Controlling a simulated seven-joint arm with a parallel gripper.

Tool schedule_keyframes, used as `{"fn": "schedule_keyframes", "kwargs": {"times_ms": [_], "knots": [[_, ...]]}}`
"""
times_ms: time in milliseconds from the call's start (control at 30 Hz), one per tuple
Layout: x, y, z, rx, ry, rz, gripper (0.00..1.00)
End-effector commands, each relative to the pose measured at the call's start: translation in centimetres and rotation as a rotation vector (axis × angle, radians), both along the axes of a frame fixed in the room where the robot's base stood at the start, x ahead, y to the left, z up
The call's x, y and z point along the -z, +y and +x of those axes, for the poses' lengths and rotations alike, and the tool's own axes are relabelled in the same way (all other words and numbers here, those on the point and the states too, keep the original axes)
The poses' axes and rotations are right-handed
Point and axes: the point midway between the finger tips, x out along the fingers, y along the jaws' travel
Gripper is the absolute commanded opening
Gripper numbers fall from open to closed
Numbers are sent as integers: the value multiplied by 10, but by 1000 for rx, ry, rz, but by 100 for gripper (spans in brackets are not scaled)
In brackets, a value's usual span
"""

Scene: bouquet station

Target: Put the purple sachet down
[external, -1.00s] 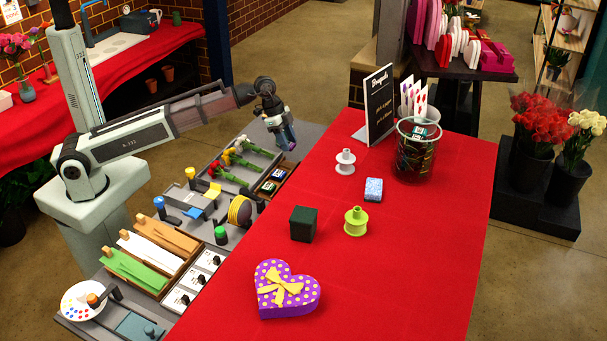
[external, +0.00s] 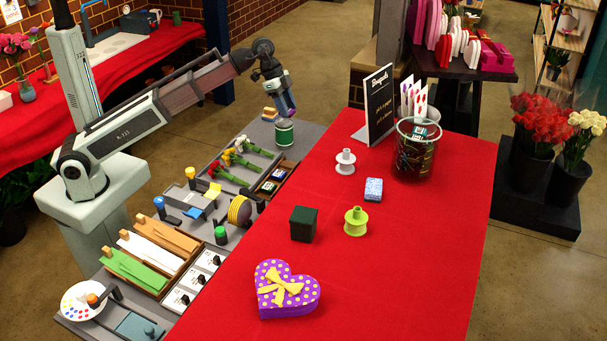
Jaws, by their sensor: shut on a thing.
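My gripper (external: 289,110) is at the upper middle of the external view, raised above the far end of the grey worktop (external: 308,135). It points down and is shut on the purple sachet (external: 286,99), a small purple-blue shape mostly hidden by the fingers. A dark green can (external: 284,134) with a pale rim stands on the worktop just below the gripper. A gap between the can and the gripper is hard to make out.
A wooden tray (external: 283,172) with small tins and several flowers (external: 240,158) are nearer. The red table (external: 405,250) holds a dark green box (external: 303,223), spools and a purple heart box (external: 285,290).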

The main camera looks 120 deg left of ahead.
Motion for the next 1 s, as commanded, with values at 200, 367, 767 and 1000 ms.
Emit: {"fn": "schedule_keyframes", "kwargs": {"times_ms": [200, 367, 767, 1000], "knots": [[-21, -8, 22, 3, 3, -2, 17], [-22, -24, 55, 2, 8, -4, 17], [-24, -101, 173, -1, 18, -5, 17], [-25, -166, 243, -3, 19, -4, 17]]}}
